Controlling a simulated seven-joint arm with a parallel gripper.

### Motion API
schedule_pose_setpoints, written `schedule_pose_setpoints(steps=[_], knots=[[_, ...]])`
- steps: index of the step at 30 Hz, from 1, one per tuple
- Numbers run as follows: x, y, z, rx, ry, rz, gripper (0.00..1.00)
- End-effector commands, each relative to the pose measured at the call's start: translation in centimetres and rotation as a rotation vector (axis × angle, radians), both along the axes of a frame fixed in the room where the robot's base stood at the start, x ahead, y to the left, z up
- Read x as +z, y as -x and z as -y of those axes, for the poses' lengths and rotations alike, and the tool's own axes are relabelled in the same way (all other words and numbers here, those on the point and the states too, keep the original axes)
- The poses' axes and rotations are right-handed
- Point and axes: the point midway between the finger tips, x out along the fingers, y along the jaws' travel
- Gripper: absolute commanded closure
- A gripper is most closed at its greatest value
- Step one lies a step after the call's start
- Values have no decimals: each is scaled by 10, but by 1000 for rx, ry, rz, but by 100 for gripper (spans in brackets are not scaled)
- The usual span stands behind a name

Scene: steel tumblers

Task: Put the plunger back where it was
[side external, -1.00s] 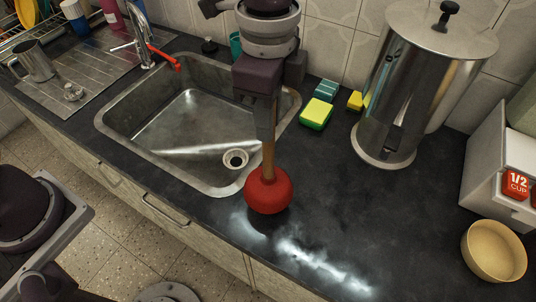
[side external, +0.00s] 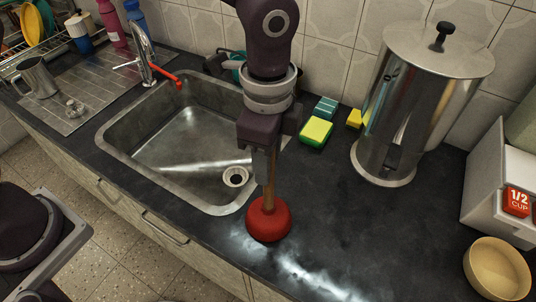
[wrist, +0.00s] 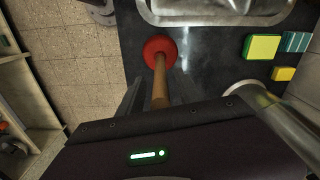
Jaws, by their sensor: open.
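The plunger has a red rubber cup (side external: 268,220) and a wooden handle (side external: 269,192). It stands upright, cup down, on the dark counter just in front of the sink's right part. My gripper (side external: 266,178) points down over the plunger, with the upper handle between its fingers. In the wrist view the red cup (wrist: 159,48) and handle (wrist: 160,82) extend away from between the open fingers (wrist: 152,95). The handle's top end is hidden by my gripper.
The steel sink (side external: 150,135) lies left of the plunger. Sponges (side external: 316,131) and a tall steel urn (side external: 405,110) stand behind to the right. A tan bowl (side external: 497,268) sits far right. The counter right of the plunger is clear. The counter's front edge is close.

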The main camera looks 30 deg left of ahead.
Motion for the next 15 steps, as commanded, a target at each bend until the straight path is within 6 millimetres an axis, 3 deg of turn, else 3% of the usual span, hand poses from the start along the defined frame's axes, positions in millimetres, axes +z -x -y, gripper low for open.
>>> schedule_pose_setpoints(steps=[5,15], knots=[[18,-1,1,1,2,4,59],[105,-1,0,1,2,4,59]])
